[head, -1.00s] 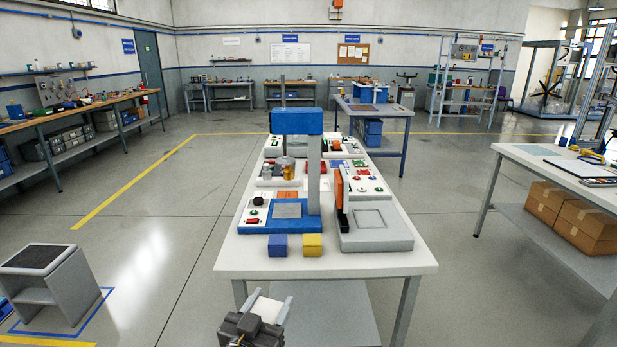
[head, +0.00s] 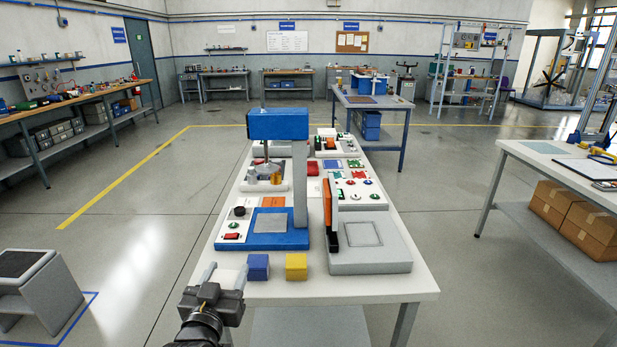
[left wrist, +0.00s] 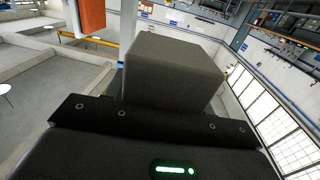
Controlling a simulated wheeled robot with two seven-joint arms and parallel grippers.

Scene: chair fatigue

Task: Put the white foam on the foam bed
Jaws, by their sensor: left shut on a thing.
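My left gripper (head: 224,272) is shut on the white foam (head: 226,280), a pale block between its two fingers. It is at the table's front left corner, left of a blue cube (head: 258,267). I cannot tell whether the foam touches the table. In the left wrist view the held foam (left wrist: 170,65) looks grey in shadow. Two places could be the foam bed: the beige-grey plate (head: 271,221) on the blue press base, and the grey block with a square recess (head: 364,233). I cannot tell which. My right gripper is not in view.
A yellow cube (head: 296,266) sits right of the blue cube at the front edge of the white table (head: 330,290). The press's blue head (head: 278,124) and upright rise behind. An orange upright part (head: 331,205) stands beside the grey block.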

